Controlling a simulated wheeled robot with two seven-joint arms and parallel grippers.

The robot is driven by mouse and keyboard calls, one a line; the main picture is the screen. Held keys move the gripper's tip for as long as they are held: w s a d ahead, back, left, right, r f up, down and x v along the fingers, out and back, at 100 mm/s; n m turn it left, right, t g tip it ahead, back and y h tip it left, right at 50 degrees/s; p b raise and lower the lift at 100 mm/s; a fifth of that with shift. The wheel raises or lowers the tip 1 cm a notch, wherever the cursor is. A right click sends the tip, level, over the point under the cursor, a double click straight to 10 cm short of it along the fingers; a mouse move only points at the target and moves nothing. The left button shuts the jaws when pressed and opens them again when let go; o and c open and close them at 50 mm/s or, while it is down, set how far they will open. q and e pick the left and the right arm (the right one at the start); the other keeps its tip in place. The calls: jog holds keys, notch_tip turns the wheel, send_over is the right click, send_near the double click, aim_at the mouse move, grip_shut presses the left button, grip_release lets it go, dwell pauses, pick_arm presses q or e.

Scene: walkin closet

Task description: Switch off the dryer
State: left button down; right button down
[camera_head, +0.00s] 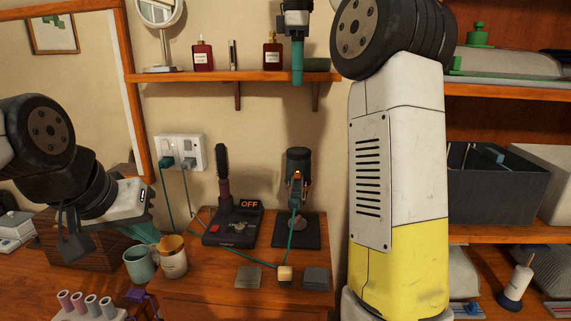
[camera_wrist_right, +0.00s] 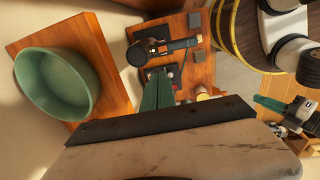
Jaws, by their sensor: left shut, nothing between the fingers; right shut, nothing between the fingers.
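In the right wrist view the dryer (camera_wrist_right: 150,48) lies beyond my fingertips. My right gripper (camera_head: 297,82) is shut and empty, pointing down above the dryer, apart from it; its teal fingers (camera_wrist_right: 158,88) show in the wrist view. My left gripper (camera_head: 145,230) is shut and empty at the left, near the cups, its teal fingers partly hidden.
A hot brush (camera_head: 222,180) stands on a base reading OFF (camera_head: 235,225), left of the dryer. A wall socket (camera_head: 180,152) holds two plugs. A shelf (camera_head: 220,76) with bottles and a green bowl (camera_wrist_right: 60,82) is beside my right gripper. Cups (camera_head: 173,262) stand left.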

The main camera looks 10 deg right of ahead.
aim_at(297, 173)
jog(key=w+f, duration=0.1)
jog(key=f, duration=1.4)
jog(key=w+d+f, duration=0.1)
jog(key=f, duration=0.7)
jog(key=shift+w+f, duration=0.1)
jog(key=shift+w, duration=0.25)
jog(key=shift+f, duration=0.1)
